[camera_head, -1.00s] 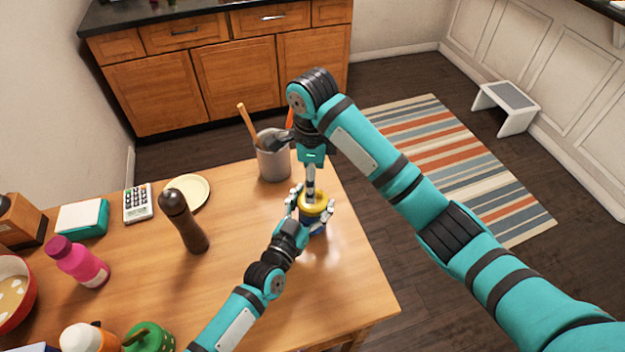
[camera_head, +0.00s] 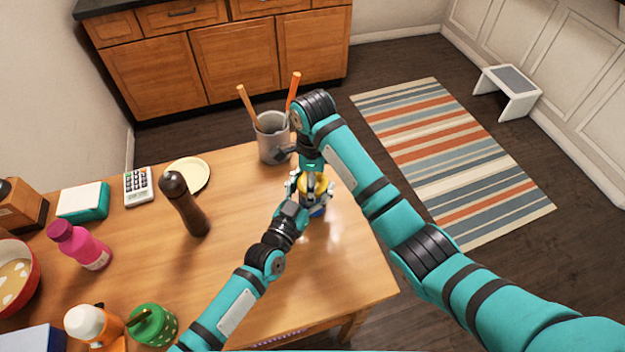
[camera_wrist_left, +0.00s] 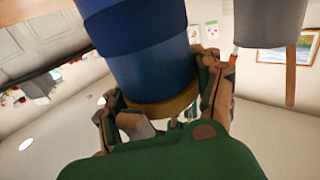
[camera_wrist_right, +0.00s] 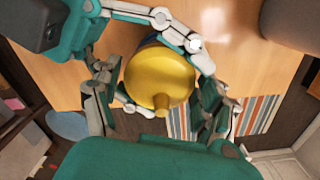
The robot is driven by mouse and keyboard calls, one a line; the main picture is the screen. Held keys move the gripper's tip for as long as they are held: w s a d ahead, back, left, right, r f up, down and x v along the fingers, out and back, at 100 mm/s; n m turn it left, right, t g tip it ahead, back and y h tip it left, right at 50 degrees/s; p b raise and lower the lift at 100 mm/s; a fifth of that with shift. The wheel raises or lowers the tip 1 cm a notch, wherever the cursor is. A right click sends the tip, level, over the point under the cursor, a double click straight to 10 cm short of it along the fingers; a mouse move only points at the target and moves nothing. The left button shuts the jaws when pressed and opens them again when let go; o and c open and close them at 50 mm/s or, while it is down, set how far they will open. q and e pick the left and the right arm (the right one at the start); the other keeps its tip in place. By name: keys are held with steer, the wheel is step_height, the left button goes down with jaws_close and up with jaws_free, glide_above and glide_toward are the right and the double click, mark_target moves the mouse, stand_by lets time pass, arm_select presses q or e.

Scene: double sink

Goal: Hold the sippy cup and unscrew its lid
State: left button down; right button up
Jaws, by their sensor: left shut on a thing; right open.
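The sippy cup is blue (camera_head: 316,212) with a yellow lid (camera_head: 318,184) and stands near the table's right edge. In the left wrist view the blue body (camera_wrist_left: 150,60) appears upside down, with the lid's rim (camera_wrist_left: 165,110) below it. My left gripper (camera_head: 308,192) is shut on the cup from the front left, its fingers on both sides. My right gripper (camera_head: 312,174) points down over the lid. In the right wrist view its open fingers (camera_wrist_right: 155,95) are on either side of the lid (camera_wrist_right: 158,72) and its spout; contact cannot be told.
A grey utensil holder (camera_head: 272,140) stands just behind the cup. A dark pepper mill (camera_head: 184,205), a plate (camera_head: 190,173), a pink bottle (camera_head: 80,245) and a calculator (camera_head: 138,186) are on the left. The table's front right is clear.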

steer(key=c, duration=1)
steer(key=o, duration=1.3)
steer(key=shift+r, duration=0.1)
steer(key=shift+r, duration=2.2)
arm_select(q)
steer(key=shift+c, duration=0.7)
jaws_free()
steer(key=shift+o, duration=0.2)
steer(key=shift+s, duration=0.1)
